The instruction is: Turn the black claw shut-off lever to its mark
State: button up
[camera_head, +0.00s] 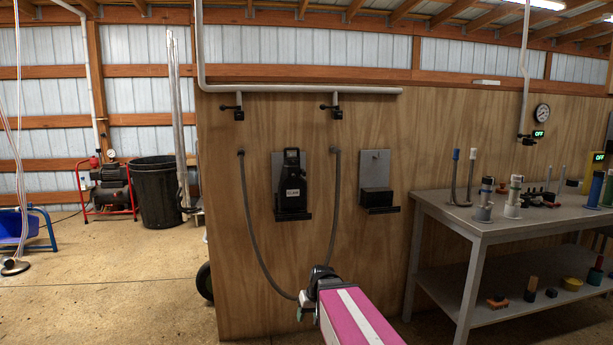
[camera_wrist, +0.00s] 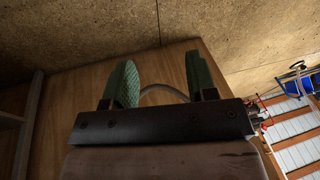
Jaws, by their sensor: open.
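My gripper (camera_head: 310,294) is in front of the plywood wall, low in the head view, at the end of my pink-and-white arm. In the wrist view its two green fingers (camera_wrist: 160,62) stand apart with nothing gripped. A grey hose (camera_wrist: 163,90) shows behind the gap between them; I cannot tell whether it is touched. A black unit (camera_head: 291,187) with a white label hangs on a grey wall plate, above my gripper. Two black valves with small levers, left (camera_head: 239,113) and right (camera_head: 338,113), hang below the pipe. I cannot tell which lever is the claw's, and no mark is readable.
A grey hose (camera_head: 255,242) loops down the wall behind my gripper. A second plate with a black holder (camera_head: 377,198) is to the right. A grey workbench (camera_head: 450,212) with several fittings stands further right. Open floor (camera_head: 130,285) lies left of the wall.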

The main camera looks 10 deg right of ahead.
jog(key=w+r+n+t+y, duration=0.1)
jog(key=w+r+t+y, duration=0.2)
jog(key=w+r, duration=0.55)
jog(key=n+t+y, duration=0.3)
jog(key=t+y, duration=0.1)
jog(key=t, duration=0.6)
send_near(306, 174)
jog(key=x, duration=0.9)
jog(key=shift+w+a, duration=0.1)
jog(key=shift+w, duration=0.2)
jog(key=shift+c, duration=0.3)
jog(key=c, duration=0.9)
